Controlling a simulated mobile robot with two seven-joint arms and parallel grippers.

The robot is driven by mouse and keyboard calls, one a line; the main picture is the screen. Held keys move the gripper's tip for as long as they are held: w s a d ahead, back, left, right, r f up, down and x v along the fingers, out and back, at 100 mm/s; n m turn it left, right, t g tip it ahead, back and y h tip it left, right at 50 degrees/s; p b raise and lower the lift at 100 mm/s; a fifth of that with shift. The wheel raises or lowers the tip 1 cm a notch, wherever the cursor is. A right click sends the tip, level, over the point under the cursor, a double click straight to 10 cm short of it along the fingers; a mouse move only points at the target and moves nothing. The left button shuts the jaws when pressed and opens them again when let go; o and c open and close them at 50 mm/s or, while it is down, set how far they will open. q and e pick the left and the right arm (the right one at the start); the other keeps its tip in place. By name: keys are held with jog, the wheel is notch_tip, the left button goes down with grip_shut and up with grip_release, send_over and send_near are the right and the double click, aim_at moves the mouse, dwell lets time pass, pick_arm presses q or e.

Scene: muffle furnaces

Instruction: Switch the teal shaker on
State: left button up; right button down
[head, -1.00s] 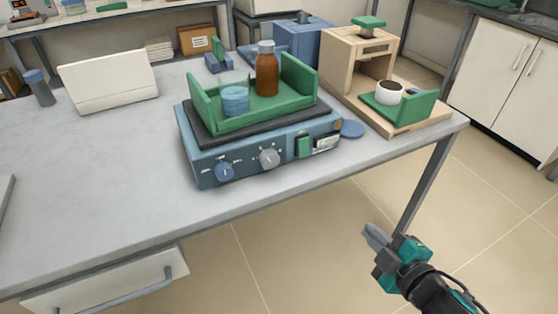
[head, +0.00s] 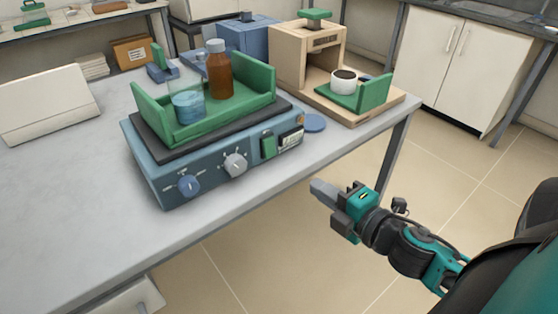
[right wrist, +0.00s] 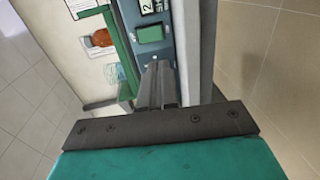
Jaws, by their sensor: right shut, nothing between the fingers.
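The teal-blue shaker (head: 215,158) stands on the grey table, with a green tray (head: 256,97) on its dark top plate. In the right wrist view the switch (right wrist: 150,34) shows beyond my fingertips. My right gripper (head: 318,188) is shut and empty, in front of the table edge, lower and to the right of the switch, apart from the shaker. My left gripper is not in view.
A beaker of blue liquid (head: 187,105) and a brown bottle (head: 219,75) stand in the tray. A blue disc (head: 314,123) lies beside the shaker. A wooden stand (head: 290,55) with a white cup (head: 343,82) is at the right. The floor in front is clear.

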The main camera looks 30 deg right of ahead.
send_near(271, 156)
jog(key=w, duration=0.5)
jog(key=shift+a+f, duration=0.15)
jog(key=shift+f, duration=0.05)
jog(key=shift+w+a+f+b, duration=0.15)
jog(key=shift+w+b, duration=0.2)
jog(key=shift+w, duration=0.55)
